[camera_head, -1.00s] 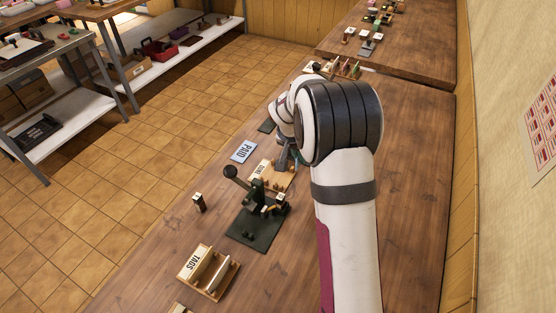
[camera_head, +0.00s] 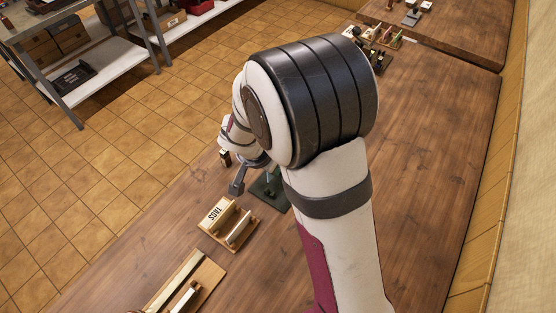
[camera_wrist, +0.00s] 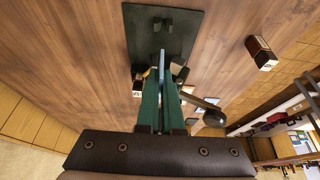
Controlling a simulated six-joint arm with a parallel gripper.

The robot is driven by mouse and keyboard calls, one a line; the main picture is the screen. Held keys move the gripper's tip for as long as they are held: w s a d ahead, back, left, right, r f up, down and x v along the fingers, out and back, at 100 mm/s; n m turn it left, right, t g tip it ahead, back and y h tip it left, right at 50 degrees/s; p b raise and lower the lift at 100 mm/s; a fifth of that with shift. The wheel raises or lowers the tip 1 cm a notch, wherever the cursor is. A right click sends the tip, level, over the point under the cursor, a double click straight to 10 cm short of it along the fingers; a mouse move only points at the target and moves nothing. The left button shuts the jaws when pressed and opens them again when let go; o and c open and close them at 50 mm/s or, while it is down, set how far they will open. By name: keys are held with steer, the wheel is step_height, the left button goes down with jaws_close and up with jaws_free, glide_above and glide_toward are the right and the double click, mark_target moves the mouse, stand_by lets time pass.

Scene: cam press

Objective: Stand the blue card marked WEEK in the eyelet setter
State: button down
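In the wrist view my gripper (camera_wrist: 161,82) has its two green fingers close together. A thin pale blue card (camera_wrist: 162,61) shows edge-on between their tips. Its face is turned away, so no marking can be read. A lever with a dark round knob (camera_wrist: 212,100) shows right of the fingers. In the head view the setter's base (camera_head: 272,192) is partly visible; my arm hides the rest and the fingertips.
A wooden rack marked TAGS (camera_head: 217,213) stands just left of the setter, with another wooden rack (camera_head: 192,285) nearer the front. A small dark block (camera_wrist: 262,52) stands right of the base plate. The table's right side is clear.

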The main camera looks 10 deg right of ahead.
mark_target(270, 179)
steer(key=shift+f, duration=0.1)
steer(key=shift+f, duration=2.85)
steer(key=shift+c, duration=2.2)
jaws_free()
steer(key=shift+r, duration=3.5)
